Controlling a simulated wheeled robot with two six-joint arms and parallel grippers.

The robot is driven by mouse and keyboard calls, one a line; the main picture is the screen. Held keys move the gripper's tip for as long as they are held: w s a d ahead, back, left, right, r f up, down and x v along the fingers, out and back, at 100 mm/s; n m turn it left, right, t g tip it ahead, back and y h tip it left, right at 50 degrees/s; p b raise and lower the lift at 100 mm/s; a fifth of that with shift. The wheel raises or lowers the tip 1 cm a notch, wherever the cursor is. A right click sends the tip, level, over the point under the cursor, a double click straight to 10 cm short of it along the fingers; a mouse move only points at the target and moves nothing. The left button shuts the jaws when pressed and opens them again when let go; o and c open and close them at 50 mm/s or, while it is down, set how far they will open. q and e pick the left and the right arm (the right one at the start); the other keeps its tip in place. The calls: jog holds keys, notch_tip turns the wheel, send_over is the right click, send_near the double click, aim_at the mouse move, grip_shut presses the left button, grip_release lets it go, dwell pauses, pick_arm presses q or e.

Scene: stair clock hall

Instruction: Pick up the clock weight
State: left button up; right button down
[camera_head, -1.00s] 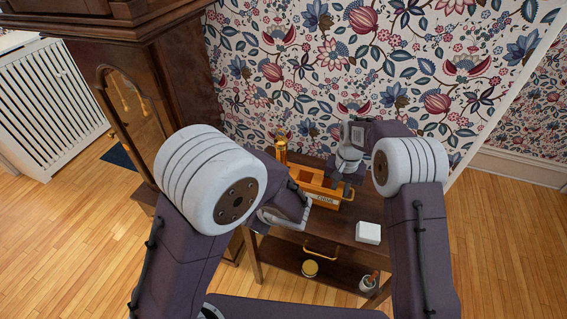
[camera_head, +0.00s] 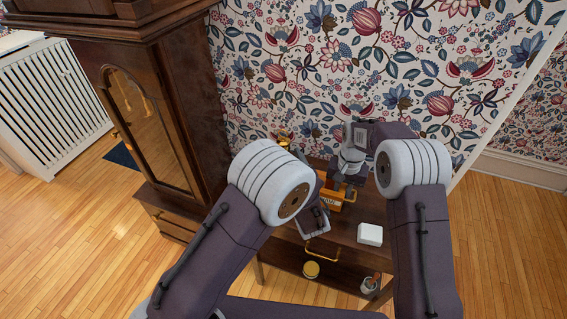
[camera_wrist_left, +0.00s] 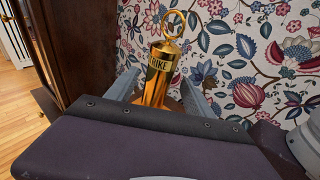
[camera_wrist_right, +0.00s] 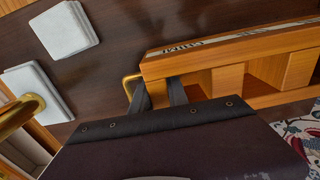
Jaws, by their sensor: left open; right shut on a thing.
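The clock weight is a shiny brass cylinder with a ring on top and a dark "STRIKE" band. It stands upright between the fingers of my left gripper (camera_wrist_left: 158,80) in the left wrist view, where the weight (camera_wrist_left: 159,72) has its lower part hidden. The left gripper is open; I cannot tell whether it touches the weight. In the head view only the top of the weight (camera_head: 283,139) shows above my left arm.
The crate rests on a dark side table (camera_head: 345,236) against the floral wall. A yellow tin (camera_head: 311,270) and a bottle (camera_head: 370,284) are on the lower shelf. A tall clock case (camera_head: 190,120) stands left.

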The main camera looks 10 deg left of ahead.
pick_arm(q)
jog(key=x, duration=0.5)
jog(key=shift+w+a+f, duration=0.1)
jog(key=shift+a, duration=0.05)
grip_shut()
dwell(1.1)
